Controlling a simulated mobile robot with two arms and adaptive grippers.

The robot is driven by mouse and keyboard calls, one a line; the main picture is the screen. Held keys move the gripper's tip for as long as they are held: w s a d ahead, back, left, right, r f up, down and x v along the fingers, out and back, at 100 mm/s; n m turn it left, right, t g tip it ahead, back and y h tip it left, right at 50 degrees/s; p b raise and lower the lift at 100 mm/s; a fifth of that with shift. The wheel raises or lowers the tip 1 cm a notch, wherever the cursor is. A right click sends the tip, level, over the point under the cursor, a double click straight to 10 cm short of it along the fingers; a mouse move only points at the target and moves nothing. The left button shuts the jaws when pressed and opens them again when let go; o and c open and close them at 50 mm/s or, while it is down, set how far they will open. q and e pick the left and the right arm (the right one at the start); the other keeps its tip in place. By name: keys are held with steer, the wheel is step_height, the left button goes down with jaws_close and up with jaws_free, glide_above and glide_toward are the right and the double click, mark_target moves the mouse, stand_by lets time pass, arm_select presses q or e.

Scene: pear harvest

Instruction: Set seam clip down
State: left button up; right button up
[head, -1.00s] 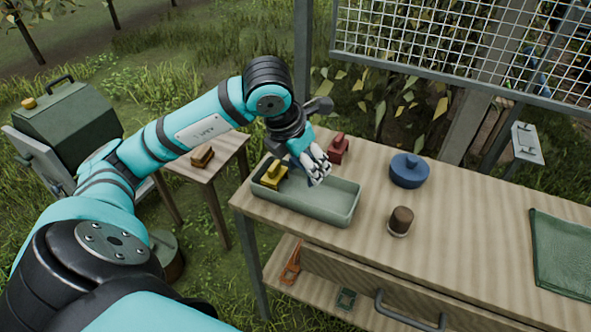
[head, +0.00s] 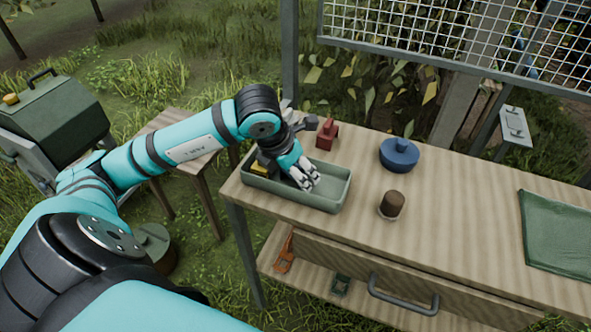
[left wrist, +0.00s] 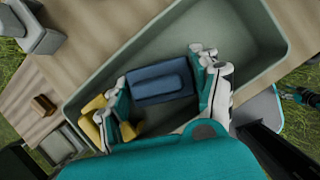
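A dark blue block (left wrist: 160,82) with a raised grip, likely the seam clip, is between the fingers of my left gripper in the left wrist view. Both fingers are close against its sides. In the head view my left gripper (head: 304,180) points down inside the grey-green tray (head: 330,204) and hides the block. The tray's wall also shows in the left wrist view (left wrist: 268,75). A yellow clip-like piece (head: 259,168) is at the tray's left end, partly hidden by the gripper. I cannot tell whether the block touches the tray floor. My right gripper is out of view.
A red piece (head: 327,134) stands behind the tray. A blue lidded pot (head: 399,155) and a brown-topped small jar (head: 392,204) stand to its right. A green cloth (head: 560,232) lies at the right. The wooden tabletop (head: 460,215) between is clear.

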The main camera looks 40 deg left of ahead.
arm_select(q)
steer(key=shift+r, duration=0.45)
steer(key=v, duration=1.1)
steer(key=shift+s+r+p, duration=0.2)
steer(key=shift+s+p, duration=0.05)
steer(key=shift+p, duration=0.1)
